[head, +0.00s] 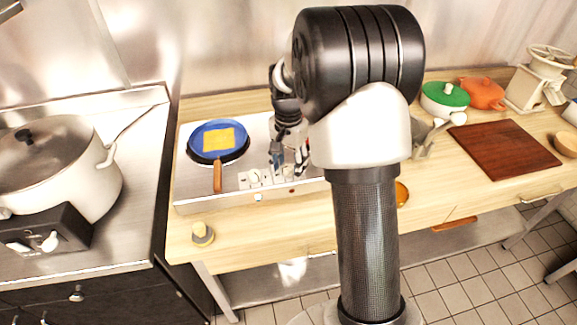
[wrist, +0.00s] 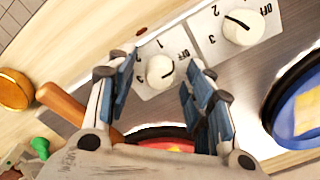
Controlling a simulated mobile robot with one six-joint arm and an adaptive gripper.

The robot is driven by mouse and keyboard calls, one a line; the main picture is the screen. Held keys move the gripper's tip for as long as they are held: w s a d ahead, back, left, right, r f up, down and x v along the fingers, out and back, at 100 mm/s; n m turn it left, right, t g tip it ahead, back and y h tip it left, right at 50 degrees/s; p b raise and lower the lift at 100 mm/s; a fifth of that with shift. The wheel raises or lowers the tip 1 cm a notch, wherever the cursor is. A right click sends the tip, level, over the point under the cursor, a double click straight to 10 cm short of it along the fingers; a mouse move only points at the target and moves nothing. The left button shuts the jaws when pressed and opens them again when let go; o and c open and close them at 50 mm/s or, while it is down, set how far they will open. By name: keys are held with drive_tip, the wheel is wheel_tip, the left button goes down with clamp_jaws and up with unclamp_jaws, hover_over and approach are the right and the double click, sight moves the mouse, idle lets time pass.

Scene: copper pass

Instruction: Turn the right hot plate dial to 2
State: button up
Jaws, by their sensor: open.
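The right hot plate dial (wrist: 160,71) is a white round knob on a white plate marked OFF, 1, 2 and 3. In the wrist view it shows in the gap between the fingers of my gripper (wrist: 157,78). The fingers are open, one on each side of the dial, and I cannot tell whether they touch it. The dial's setting is not clear. The left dial (wrist: 243,26) is a similar knob to its right in the wrist view. In the head view my gripper (head: 289,158) is over the front of the steel hot plate (head: 190,185) and hides the right dial.
A blue pan (head: 232,128) with a yellow slice sits on the left burner. A red pan (wrist: 168,146) and a wooden handle (wrist: 62,104) are close to my fingers. An orange round object (wrist: 14,90) lies on the counter. A cutting board (head: 505,145) lies at right.

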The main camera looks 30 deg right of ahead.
drive_tip(key=shift+c, duration=0.2)
drive_tip(key=c, duration=1.1)
